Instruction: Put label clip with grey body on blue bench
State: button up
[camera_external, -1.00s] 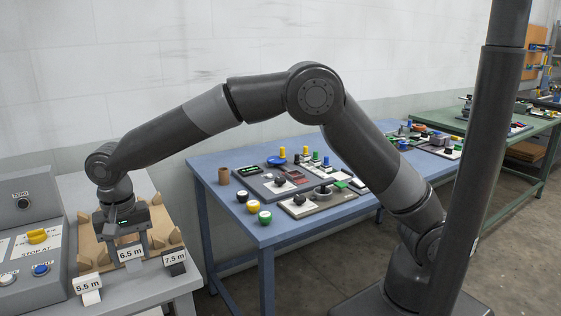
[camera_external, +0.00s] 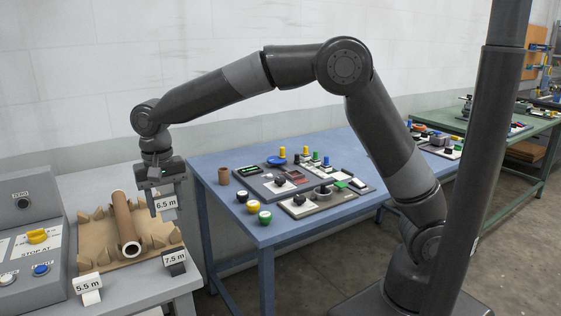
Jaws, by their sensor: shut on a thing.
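The label clip with the grey body (camera_external: 156,209), marked 6.5 m, is between the jaws of my gripper (camera_external: 160,192). My gripper is shut on it and holds it in the air at the right side of the brown cradle board. The blue bench (camera_external: 228,166) stands to the right of my gripper, with a gap between it and the grey table. Two other clips stand at the cradle's front: 5.5 m with a pale body (camera_external: 90,292) at left, and 7.5 m with a dark body (camera_external: 176,267) at right.
A brown tube (camera_external: 124,220) lies on the cradle board (camera_external: 90,240). A grey control panel (camera_external: 32,240) is at the left. The bench holds a brown cup (camera_external: 223,176), several round buttons (camera_external: 253,206) and device panels. Its front right surface has bare room.

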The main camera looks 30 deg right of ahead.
jog(key=w+d+f+m, duration=0.1)
jog(key=w+d+m, duration=0.6)
jog(key=w+d, duration=2)
jog(key=w+d+f+m, duration=0.1)
jog(key=w+d+m, duration=0.15)
jog(key=d, duration=1.75)
jog(key=w+d+f+m, duration=0.1)
jog(key=d+m, duration=0.3)
jog(key=d, duration=1.7)
jog(key=s+d+m, duration=0.2)
jog(key=s+d, duration=0.2)
jog(key=d, duration=0.7)
jog(key=s+d+m, duration=0.2)
jog(key=s+d, duration=0.2)
jog(key=d, duration=0.8)
send_over(339, 160)
jog(key=f, duration=0.7)
jog(key=shift+w+d+f, duration=0.15)
jog(key=shift+d+f, duration=0.15)
jog(key=shift+f, duration=2.1)
jog(key=shift+f, duration=0.15)
